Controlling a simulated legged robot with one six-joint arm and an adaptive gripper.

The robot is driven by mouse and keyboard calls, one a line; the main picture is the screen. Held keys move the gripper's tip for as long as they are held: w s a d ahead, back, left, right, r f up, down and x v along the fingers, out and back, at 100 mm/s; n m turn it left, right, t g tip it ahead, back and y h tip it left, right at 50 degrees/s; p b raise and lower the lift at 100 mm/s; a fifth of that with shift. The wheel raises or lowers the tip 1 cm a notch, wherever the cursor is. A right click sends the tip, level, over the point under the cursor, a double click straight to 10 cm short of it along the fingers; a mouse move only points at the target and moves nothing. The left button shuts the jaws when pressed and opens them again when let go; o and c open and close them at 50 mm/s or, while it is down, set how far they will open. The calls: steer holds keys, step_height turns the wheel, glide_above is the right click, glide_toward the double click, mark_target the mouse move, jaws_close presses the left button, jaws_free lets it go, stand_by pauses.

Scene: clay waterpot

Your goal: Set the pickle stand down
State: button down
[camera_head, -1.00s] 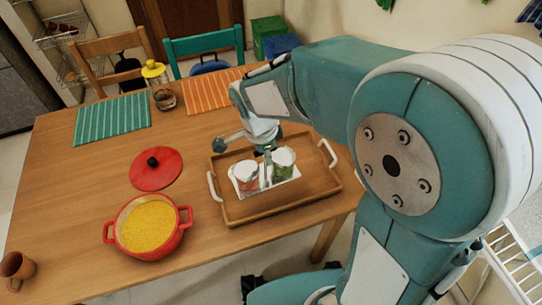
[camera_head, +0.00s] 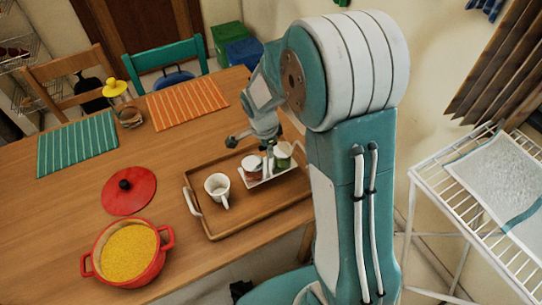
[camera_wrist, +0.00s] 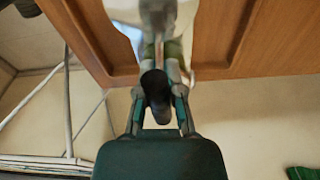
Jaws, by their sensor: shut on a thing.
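The pickle stand (camera_head: 272,178) is a small white holder with two lidded jars, one reddish (camera_head: 252,166) and one green (camera_head: 282,156). It is over the right part of the brown wooden tray (camera_head: 240,231). I cannot tell whether its base touches the tray. My gripper (camera_head: 267,148) is shut on the stand from above, at its upright middle part. In the wrist view my gripper (camera_wrist: 160,92) is closed around a dark upright part, with the blurred white stand beyond it.
A red pot of yellow food (camera_head: 130,255) and a red lid (camera_head: 129,190) are left of the tray. Striped mats (camera_head: 78,145) and a yellow-topped jar (camera_head: 118,92) are farther back. A white wire rack (camera_head: 470,205) stands right.

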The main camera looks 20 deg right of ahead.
mark_target(272, 161)
steer(key=shift+w+d+f, duration=0.3)
steer(key=shift+d+f, duration=0.05)
steer(key=shift+f, duration=0.05)
steer(key=shift+w+d+f, duration=0.1)
steer(key=shift+d+f, duration=0.1)
steer(key=shift+f, duration=1.55)
steer(key=shift+f, duration=0.1)
steer(key=c, duration=0.8)
jaws_free()
steer(key=shift+o, duration=0.2)
